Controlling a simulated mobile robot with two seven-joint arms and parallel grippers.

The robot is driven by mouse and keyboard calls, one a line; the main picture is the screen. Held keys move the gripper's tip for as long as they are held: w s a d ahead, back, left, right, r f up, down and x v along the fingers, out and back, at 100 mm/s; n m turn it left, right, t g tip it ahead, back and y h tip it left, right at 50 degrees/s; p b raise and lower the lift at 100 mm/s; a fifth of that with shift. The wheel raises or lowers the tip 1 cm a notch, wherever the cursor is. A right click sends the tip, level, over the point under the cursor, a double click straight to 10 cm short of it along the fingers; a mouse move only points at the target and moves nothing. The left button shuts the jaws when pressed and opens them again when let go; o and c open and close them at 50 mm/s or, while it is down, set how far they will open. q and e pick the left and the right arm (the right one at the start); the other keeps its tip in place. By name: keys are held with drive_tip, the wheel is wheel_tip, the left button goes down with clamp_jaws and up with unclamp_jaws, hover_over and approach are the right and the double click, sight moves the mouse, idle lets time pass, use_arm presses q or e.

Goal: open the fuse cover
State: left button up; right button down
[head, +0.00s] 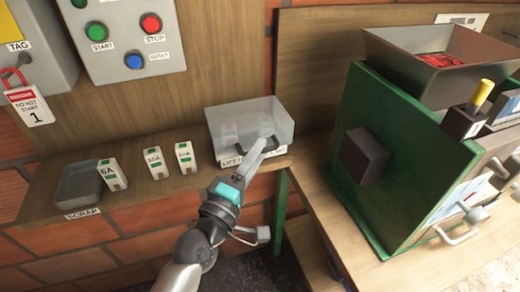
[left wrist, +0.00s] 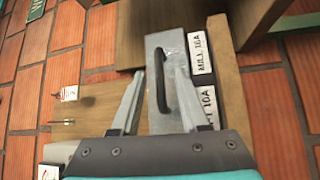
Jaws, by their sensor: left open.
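The fuse cover (head: 240,118) is a clear, greyish box on the wooden shelf, and its lower front carries a dark handle (head: 266,142). Pale shapes show faintly through it. In the left wrist view the cover (left wrist: 158,42) appears as a grey panel with the dark curved handle (left wrist: 159,78) running along it. My left gripper (head: 258,150) is open in front of the cover. In the left wrist view its two fingers (left wrist: 159,76) stand on either side of the handle; I cannot tell whether they touch it. My right gripper is not in view.
Several white fuses (head: 154,163) stand on the shelf left of the cover, beside a grey scrap tray (head: 78,184). A control box (head: 125,40) with buttons and a red tag (head: 28,104) are above. A green machine (head: 400,165) stands at the right.

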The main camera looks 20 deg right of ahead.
use_arm(q)
drive_tip(key=shift+x, duration=0.8)
clamp_jaws()
idle(1.0)
